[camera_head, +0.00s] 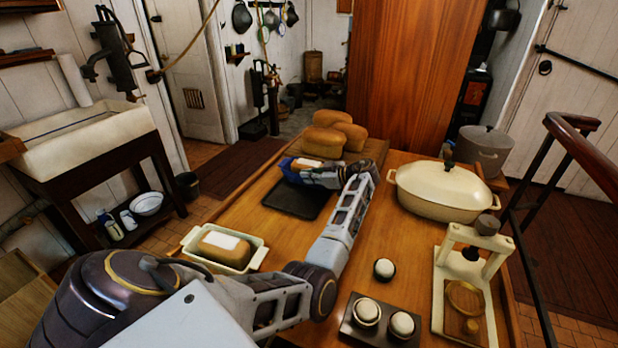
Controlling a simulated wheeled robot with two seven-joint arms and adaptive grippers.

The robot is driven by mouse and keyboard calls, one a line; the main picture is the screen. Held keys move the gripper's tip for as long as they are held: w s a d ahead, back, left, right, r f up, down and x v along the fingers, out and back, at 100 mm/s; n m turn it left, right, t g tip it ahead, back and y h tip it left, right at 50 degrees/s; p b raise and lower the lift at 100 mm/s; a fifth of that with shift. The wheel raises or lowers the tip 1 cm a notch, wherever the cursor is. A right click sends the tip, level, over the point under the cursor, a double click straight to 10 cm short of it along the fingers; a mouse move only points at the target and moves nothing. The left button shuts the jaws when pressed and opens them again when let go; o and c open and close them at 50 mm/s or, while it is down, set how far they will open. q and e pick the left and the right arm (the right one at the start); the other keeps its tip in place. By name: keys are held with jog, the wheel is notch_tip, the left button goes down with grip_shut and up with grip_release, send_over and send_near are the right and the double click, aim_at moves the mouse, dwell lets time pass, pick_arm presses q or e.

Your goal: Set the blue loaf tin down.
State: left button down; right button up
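The blue loaf tin (287,169) is at the far middle of the table, with a brown loaf bearing a white label in it. It is over or at the far edge of a dark flat mat (298,204); I cannot tell whether it touches the mat. My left gripper (326,177) is at the tin's right side and appears shut on it. The fingers and part of the tin are hard to make out behind my wrist. My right gripper is not in view.
Several bare loaves (328,139) sit just behind the tin. A cream loaf tin (256,260) stands at the near left. A lidded cream pot (440,192), a press (440,315) and small round-topped jars (384,269) occupy the right side. Bare wood lies left of the mat.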

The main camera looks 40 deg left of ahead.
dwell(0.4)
pick_arm(q)
jog(key=c, duration=2.1)
grip_release()
jog(key=shift+f, duration=0.1)
jog(key=o, duration=0.5)
jog(key=shift+c, duration=0.2)
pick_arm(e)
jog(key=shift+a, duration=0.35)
